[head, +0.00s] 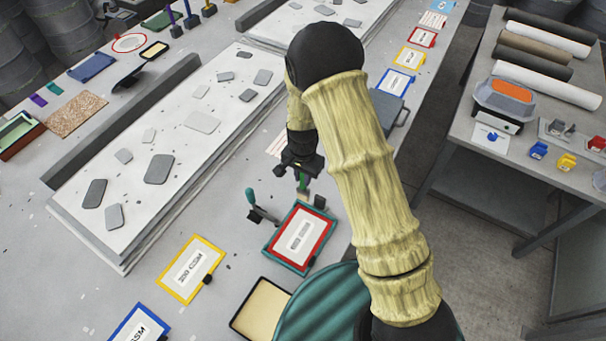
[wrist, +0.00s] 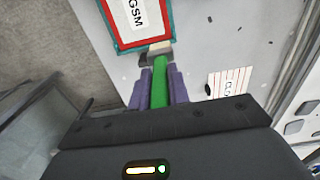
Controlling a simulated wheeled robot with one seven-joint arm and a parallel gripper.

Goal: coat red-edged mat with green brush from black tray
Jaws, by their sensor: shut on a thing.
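My gripper (head: 303,170) is shut on the green handle of the brush (head: 302,188). In the wrist view the brush (wrist: 159,88) stands between my purple fingers (wrist: 160,86), with its pale bristle end at the edge of the red-edged mat (wrist: 119,32). I cannot tell whether the bristles touch it. In the head view the red-edged mat (head: 326,233) lies with a teal outer rim, just in front of the brush. Its white centre carries print, partly unreadable. A black tray (head: 236,322) with a cream filling lies nearer, partly cut off by my body.
A teal-handled tool (head: 252,198) lies left of the red-edged mat. Yellow-edged (head: 174,284) and blue-edged (head: 126,327) mats lie nearer left. A long pale slab (head: 130,205) with grey pieces fills the table's middle. A side table (head: 490,120) with rolls stands right.

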